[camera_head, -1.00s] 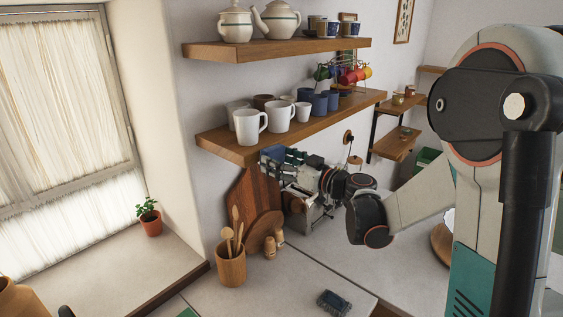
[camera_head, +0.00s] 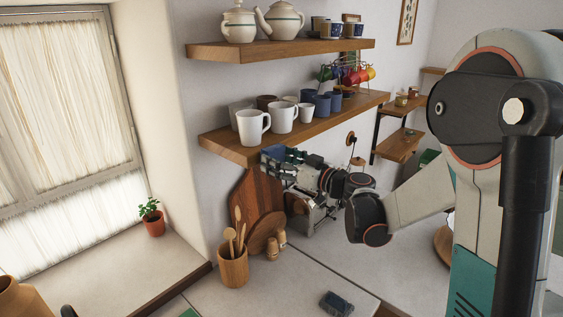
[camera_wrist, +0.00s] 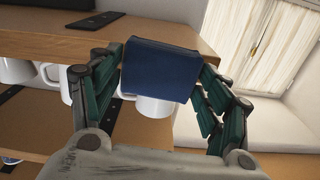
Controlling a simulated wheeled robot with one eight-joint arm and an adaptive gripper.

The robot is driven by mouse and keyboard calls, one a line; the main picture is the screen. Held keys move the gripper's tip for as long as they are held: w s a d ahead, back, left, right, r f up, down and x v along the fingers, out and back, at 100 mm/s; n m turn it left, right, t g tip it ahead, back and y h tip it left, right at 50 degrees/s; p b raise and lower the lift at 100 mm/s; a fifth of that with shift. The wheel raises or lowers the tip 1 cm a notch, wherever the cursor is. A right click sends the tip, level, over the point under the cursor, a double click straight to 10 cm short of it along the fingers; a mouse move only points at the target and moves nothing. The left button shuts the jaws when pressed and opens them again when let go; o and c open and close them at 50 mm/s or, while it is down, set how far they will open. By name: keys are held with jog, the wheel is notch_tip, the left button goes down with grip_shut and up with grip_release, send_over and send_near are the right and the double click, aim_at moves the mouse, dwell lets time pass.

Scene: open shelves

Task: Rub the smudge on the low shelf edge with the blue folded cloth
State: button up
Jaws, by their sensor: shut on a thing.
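The blue folded cloth (camera_wrist: 160,71) is squeezed between the green-padded fingers of my gripper (camera_wrist: 162,85) in the wrist view. In the head view my gripper (camera_head: 280,157) is just under the low shelf (camera_head: 229,148), near its left end, and largely hides the cloth. The low shelf is a wooden board with mugs on it. In the wrist view, which looks upside down, the cloth overlaps the shelf's edge (camera_wrist: 205,45); I cannot tell whether they touch. I cannot make out the smudge in either view.
White mugs (camera_head: 253,125) and blue cups stand close to the shelf's front. A higher shelf (camera_head: 280,49) holds teapots and cups. Below are a utensil pot (camera_head: 232,268), cutting boards (camera_head: 257,205) and a dark small object (camera_head: 336,304). The counter's middle is mostly clear.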

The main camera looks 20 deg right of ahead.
aim_at(285, 154)
jog(key=shift+w+a, duration=0.3)
jog(key=shift+w, duration=0.05)
jog(key=shift+w+d+b, duration=0.3)
jog(key=shift+w+d, duration=0.15)
jog(key=shift+d, duration=0.35)
jog(key=shift+w+d+b, duration=0.25)
jog(key=shift+w+d, duration=0.2)
jog(key=shift+d, duration=0.35)
jog(key=shift+w+d+b, duration=0.3)
jog(key=shift+w+d, duration=0.35)
jog(key=shift+d, duration=0.2)
jog(key=shift+w+d+b, duration=0.3)
jog(key=shift+w+d, duration=0.3)
jog(key=shift+d, duration=0.2)
jog(key=shift+a, duration=0.1)
jog(key=s+a, duration=0.1)
jog(key=a, duration=0.1)
jog(key=s+a+b, duration=0.1)
jog(key=a, duration=0.1)
jog(key=s+a, duration=0.2)
jog(key=shift+s+a, duration=0.1)
jog(key=shift+a, duration=0.05)
jog(key=shift+s, duration=0.1)
jog(key=shift+b+v, duration=0.35)
jog(key=shift+v, duration=2.55)
